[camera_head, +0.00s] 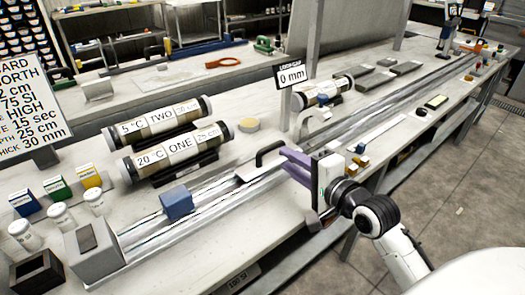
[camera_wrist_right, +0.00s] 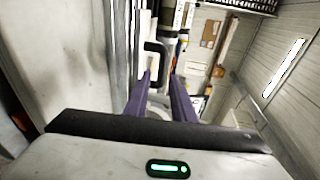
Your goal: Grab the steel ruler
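My right gripper (camera_head: 284,163) is over the front part of the bench, beside a black handle (camera_head: 270,151) on a light plate that lies across the long metal rail. Its two purple fingers are apart, and nothing shows held between them. In the right wrist view the fingers (camera_wrist_right: 158,82) point toward the same black handle (camera_wrist_right: 160,48), with a gap between them. I cannot single out the steel ruler with certainty; long thin metal strips run along the rail (camera_head: 215,202), and I cannot tell whether one is the ruler. My left gripper is not in view.
Two labelled core tubes, TWO (camera_head: 160,121) and ONE (camera_head: 178,153), lie behind the rail. A blue block (camera_head: 176,203) sits on the rail, with a grey end block (camera_head: 93,247) at its near end. A "0 mm" display (camera_head: 291,75) stands behind my gripper. Small brass pieces (camera_head: 359,162) lie right of it.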

